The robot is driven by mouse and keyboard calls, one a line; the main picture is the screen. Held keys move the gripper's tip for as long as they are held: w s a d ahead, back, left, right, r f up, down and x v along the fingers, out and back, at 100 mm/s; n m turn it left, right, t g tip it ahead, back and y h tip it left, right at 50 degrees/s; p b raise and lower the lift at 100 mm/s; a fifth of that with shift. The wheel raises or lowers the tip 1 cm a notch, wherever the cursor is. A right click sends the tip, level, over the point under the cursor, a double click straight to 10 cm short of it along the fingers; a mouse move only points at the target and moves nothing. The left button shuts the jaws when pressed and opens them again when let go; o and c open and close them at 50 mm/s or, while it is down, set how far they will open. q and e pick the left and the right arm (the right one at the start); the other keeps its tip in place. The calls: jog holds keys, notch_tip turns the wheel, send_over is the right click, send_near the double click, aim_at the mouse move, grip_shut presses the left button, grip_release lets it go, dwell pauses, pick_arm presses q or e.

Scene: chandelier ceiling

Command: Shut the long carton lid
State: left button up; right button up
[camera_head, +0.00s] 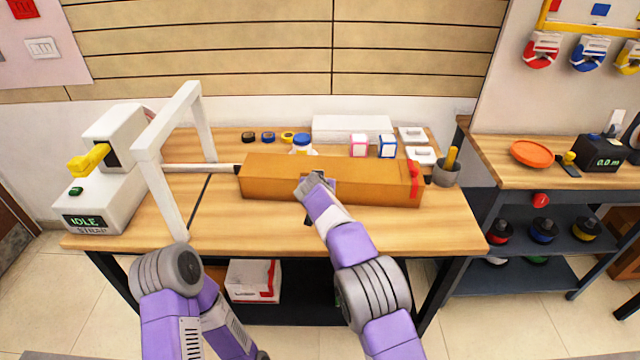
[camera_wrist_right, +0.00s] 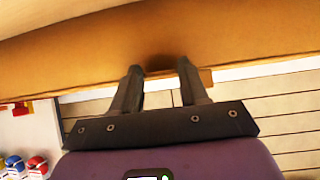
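The long orange-brown carton (camera_head: 270,172) lies lengthwise on the workbench, with a red strip near its right end. Its top looks like a flat brown panel, but I cannot tell whether the lid is fully down. My right gripper (camera_head: 314,184) is at the middle of the carton's front side and hides part of it. In the right wrist view, the two fingers of this gripper (camera_wrist_right: 161,72) are apart with nothing between them. The brown carton surface (camera_wrist_right: 80,65) spans the view just beyond the fingertips. I cannot tell whether they touch. My left arm is low at the left; its gripper does not show.
A white strapping machine (camera_head: 115,165) with a white arch (camera_head: 150,155) stands at the bench's left. Tape rolls, a white box (camera_head: 352,128) and small boxes line the back. A grey cup (camera_head: 447,173) stands right of the carton. The bench front (camera_head: 260,232) is clear.

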jog(key=shift+o, duration=1.2)
jog(key=shift+w, duration=0.1)
jog(key=shift+r, duration=0.15)
jog(key=v, duration=0.7)
jog(key=shift+s, duration=0.3)
